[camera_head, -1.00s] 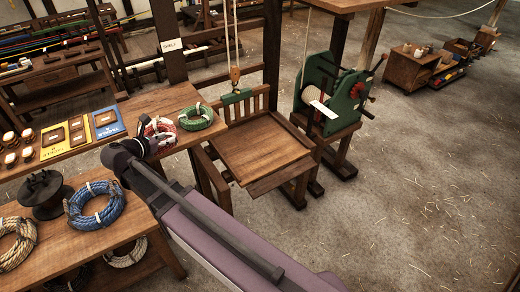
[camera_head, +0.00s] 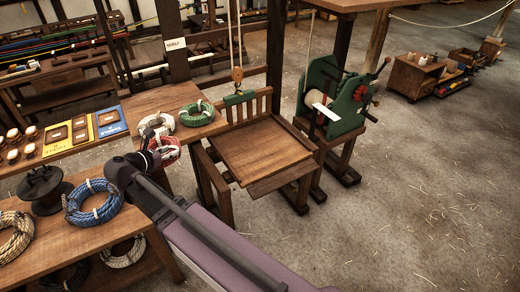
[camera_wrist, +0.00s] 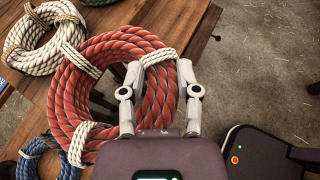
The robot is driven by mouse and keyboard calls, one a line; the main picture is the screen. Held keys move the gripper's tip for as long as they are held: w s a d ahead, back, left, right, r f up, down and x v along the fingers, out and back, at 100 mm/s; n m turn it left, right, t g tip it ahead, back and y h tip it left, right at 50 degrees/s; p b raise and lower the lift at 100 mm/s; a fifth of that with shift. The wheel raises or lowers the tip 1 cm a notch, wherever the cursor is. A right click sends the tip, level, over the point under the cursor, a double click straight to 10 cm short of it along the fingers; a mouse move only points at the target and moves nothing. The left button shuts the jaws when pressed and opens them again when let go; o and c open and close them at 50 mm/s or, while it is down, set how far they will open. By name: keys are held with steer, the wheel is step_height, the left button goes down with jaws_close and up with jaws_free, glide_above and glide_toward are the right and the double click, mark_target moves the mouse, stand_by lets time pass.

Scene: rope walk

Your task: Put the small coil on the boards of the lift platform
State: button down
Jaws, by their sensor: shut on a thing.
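My gripper (camera_wrist: 160,82) is shut on a red rope coil (camera_wrist: 88,72), with one finger on each side of its white binding at the coil's right side. In the head view the red coil (camera_head: 167,144) hangs by the right front edge of the wooden table, partly hidden by my arm. The lift platform (camera_head: 262,152) is a square of wooden boards with a slatted back, to the right of the coil. Its boards are bare.
A white coil (camera_head: 156,124) and a green coil (camera_head: 196,113) lie on the table end. A blue coil (camera_head: 93,203) and a dark spool (camera_head: 45,188) are on the lower bench. A green winch (camera_head: 335,98) stands right of the platform. The floor at right is open.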

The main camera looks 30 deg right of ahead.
step_height(320, 180, down, 38)
steer(key=b, duration=3.7)
steer(key=shift+s+r, duration=0.15)
steer(key=shift+s, duration=0.05)
